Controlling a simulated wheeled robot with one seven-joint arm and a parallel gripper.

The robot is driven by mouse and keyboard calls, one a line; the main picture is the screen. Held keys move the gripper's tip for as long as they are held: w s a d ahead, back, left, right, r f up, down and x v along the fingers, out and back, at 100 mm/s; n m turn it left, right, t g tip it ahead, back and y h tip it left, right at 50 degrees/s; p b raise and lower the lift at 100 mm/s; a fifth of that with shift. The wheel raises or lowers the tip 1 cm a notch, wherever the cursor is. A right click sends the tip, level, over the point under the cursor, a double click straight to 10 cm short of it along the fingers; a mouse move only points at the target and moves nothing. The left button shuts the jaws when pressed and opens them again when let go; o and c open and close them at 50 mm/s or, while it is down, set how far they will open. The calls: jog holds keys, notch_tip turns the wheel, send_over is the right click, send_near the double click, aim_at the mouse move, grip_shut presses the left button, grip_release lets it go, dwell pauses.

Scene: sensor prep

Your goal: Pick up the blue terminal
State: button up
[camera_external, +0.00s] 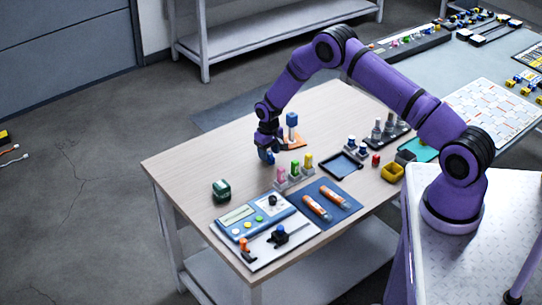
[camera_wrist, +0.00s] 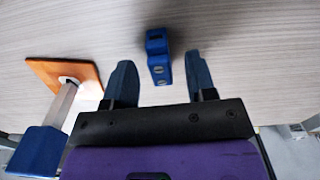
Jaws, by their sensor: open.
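The blue terminal (camera_wrist: 158,54) is a small block with two round metal screws, lying on the wooden table. In the wrist view it sits between and slightly ahead of the two dark blue fingers of my gripper (camera_wrist: 159,67). There are visible gaps on both sides, so the jaws are open and not touching it. In the external view my gripper (camera_external: 267,157) points down low over the table's far middle part. I cannot clearly tell the terminal apart from the fingers there.
A blue-topped post (camera_external: 291,119) on an orange base (camera_wrist: 88,76) stands close beside my gripper. A holder with pink, green and yellow pieces (camera_external: 294,170), a green object (camera_external: 221,190), a dark tray (camera_external: 341,165) and a blue mat (camera_external: 343,205) are nearer. The table's far-left area is clear.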

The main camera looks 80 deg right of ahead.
jog(key=shift+f, duration=0.95)
grip_shut()
